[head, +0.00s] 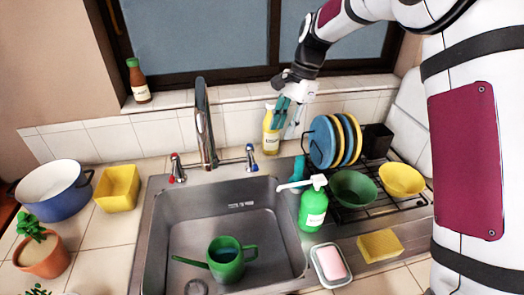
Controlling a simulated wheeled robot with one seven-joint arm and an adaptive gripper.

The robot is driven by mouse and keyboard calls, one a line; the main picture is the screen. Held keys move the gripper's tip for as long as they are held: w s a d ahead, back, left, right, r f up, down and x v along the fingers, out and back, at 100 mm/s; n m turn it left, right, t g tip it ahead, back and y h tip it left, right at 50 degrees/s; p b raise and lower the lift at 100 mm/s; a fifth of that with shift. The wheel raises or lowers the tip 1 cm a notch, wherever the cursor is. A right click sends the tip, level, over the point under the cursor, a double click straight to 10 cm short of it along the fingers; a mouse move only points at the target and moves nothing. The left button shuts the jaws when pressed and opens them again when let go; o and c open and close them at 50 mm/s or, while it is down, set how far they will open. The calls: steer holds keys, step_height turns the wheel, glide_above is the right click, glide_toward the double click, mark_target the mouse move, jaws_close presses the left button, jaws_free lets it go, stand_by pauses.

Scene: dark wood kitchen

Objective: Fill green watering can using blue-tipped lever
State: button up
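The green watering can (227,270) stands in the sink basin (200,227), with its spout to the left and its handle to the right. Its opening shows something dark blue inside; I cannot tell if that is water. The blue-tipped lever (251,158) stands upright right of the tall metal faucet (203,120), and the red-tipped lever (177,168) stands to its left. No stream of water shows. My gripper (288,124) hangs above the counter behind the sink, up and right of the blue-tipped lever and apart from it. Its fingers look spread, with nothing between them.
A yellow spray bottle (270,138) stands close to my gripper. A green soap pump (313,205) and a soap dish (318,265) flank the sink's right edge. A dish rack with plates (322,142) is farther right. A blue pot (62,195) and yellow container (118,188) stand left.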

mark_target(254, 160)
steer(key=s+a+r+n+h, duration=0.1)
steer(key=a+r+n+h, duration=0.25)
steer(key=a+n, duration=0.7)
steer(key=f+n, duration=0.1)
steer(key=f, duration=0.3)
steer(key=d+f+n+b, duration=0.1)
steer(key=f, duration=0.4)
steer(key=d+f+n, duration=0.1)
steer(key=f, duration=0.3)
steer(key=shift+s+d+f+t+y, duration=0.1)
steer(key=shift+f+t+y, duration=0.15)
steer(key=shift+t, duration=0.15)
steer(key=shift+r, duration=0.1)
jaws_close()
